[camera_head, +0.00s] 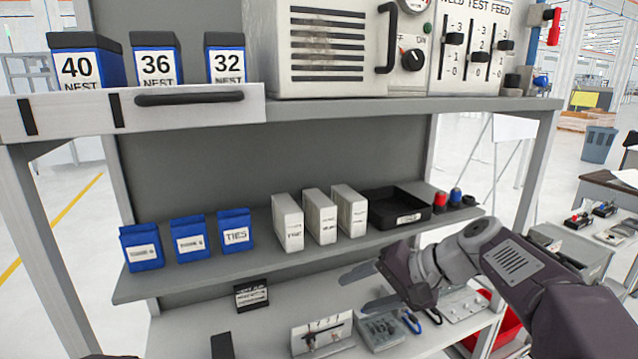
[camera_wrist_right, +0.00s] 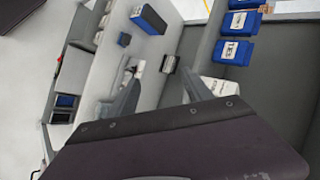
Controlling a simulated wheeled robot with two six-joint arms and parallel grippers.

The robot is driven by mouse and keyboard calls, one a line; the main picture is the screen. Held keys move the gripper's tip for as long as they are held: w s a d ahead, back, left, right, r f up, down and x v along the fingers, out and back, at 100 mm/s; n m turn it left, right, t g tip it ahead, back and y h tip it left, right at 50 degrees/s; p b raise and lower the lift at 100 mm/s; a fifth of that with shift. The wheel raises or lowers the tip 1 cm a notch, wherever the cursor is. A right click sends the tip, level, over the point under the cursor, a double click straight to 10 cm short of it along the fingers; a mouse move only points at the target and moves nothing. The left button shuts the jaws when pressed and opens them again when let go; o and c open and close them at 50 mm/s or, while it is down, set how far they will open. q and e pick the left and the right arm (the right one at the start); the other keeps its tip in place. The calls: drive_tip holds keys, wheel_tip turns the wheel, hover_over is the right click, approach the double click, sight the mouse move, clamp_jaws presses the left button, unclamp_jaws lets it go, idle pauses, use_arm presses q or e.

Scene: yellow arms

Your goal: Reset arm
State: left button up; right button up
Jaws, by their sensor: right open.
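My right gripper (camera_head: 360,291) comes in from the right in the head view. It is dark purple-grey with two grey fingers spread apart, and nothing shows between them. It hangs in front of the shelf unit, below the front edge of the middle shelf (camera_head: 190,277) and above the lower surface (camera_head: 270,340). In the right wrist view its two fingers (camera_wrist_right: 163,92) also stand apart, with the grey lower surface beyond them. My left gripper does not show in the head view.
The middle shelf holds blue bins (camera_head: 189,243), white boxes (camera_head: 320,218) and a black tray (camera_head: 398,207). A white card stand (camera_head: 322,336) and a grey case (camera_head: 381,331) sit below, near my right gripper. A control panel (camera_head: 400,45) stands above.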

drive_tip(key=s+f+n+g+h, duration=0.1)
drive_tip(key=s+f+g+h, duration=0.1)
drive_tip(key=s+f, duration=0.35)
drive_tip(key=s+f+g+h, duration=0.1)
drive_tip(key=s+f, duration=0.2)
drive_tip(key=f, duration=0.6)
drive_tip(key=s+d+f+n+h, duration=0.3)
drive_tip(key=s+d+f+h, duration=0.2)
drive_tip(key=s+d+f, duration=0.3)
wheel_tip(320, 180, down, 4)
drive_tip(key=shift+s+d+f+g+b, duration=0.1)
drive_tip(key=shift+s+d+g+b, duration=0.25)
drive_tip(key=shift+d, duration=0.45)
drive_tip(key=shift+w, duration=0.1)
